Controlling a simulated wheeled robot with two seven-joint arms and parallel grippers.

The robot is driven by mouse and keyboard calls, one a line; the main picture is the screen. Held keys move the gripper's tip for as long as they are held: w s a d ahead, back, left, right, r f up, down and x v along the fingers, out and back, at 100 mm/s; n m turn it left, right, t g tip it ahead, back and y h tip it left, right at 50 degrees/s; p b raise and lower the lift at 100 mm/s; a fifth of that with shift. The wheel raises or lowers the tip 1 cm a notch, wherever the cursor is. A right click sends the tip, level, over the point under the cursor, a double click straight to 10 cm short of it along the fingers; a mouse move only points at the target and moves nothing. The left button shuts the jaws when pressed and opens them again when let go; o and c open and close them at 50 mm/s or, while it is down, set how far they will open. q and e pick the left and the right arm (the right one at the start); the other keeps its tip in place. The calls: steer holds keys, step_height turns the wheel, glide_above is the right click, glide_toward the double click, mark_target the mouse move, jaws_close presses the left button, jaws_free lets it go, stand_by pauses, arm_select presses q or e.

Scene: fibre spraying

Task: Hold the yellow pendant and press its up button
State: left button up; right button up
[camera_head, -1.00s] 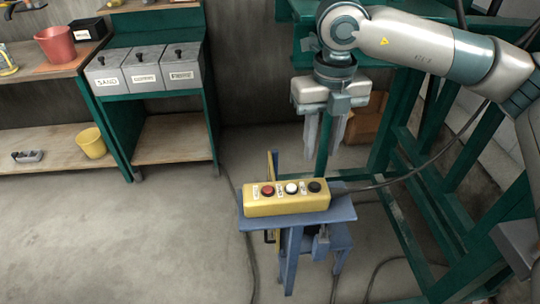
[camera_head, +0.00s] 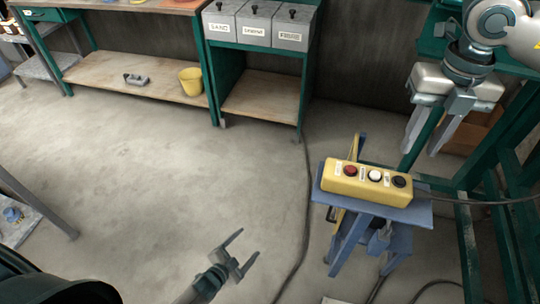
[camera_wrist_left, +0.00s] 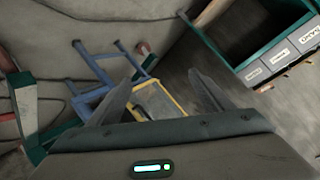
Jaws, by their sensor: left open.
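The yellow pendant (camera_head: 345,190) lies on a blue stand (camera_head: 415,213) right of centre in the head view. It carries a red button, a white button and a black button on top, with small labels between them. My left gripper (camera_head: 248,243) is open and empty, apart from the pendant, to its lower left. My right gripper (camera_head: 419,151) hangs above and right of the pendant with its fingers apart and empty. The left wrist view shows the blue stand (camera_wrist_left: 92,68) and a yellow-edged grey item (camera_wrist_left: 160,100) beyond the open fingers; whether that is the pendant I cannot tell.
A black cable (camera_head: 470,200) runs right from the pendant. Green frame posts (camera_head: 485,155) stand at the right. Bins (camera_head: 255,22) sit on a green cabinet at the back, beside a shelf with a yellow bucket (camera_head: 191,80). The floor (camera_head: 170,170) at left is clear.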

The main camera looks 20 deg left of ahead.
mark_target(344, 174)
arm_select(q)
steer(key=w+d+r+m+t+h, duration=0.2)
steer(key=w+r+m+h, duration=0.5)
steer(key=r, duration=0.6)
steer(key=w+d+r+m+t+h, duration=0.1)
steer(key=w+r+m+h, duration=0.1)
steer(key=w+r+m, duration=0.8)
steer(key=s+d+r+m+g+h, duration=0.1)
steer(key=s+r+m+g+h, duration=0.1)
steer(key=r+m+g, duration=0.3)
steer(key=s+d+r+m+g+h, duration=0.1)
steer(key=s+r+m+g, duration=0.4)
steer(key=r+m, duration=0.5)
steer(key=s+d+r+m+g+h, duration=0.2)
steer(key=s+r+m+g, duration=0.2)
steer(key=r+m, duration=0.4)
steer(key=m+g, duration=0.1)
steer(key=m, duration=0.2)
steer(key=shift+s+d+m+g+h, duration=0.25)
steer(key=shift+d+m+g+h, duration=0.05)
steer(key=shift+d, duration=0.05)
steer(key=shift+d, duration=0.15)
steer(key=d, duration=1.7)
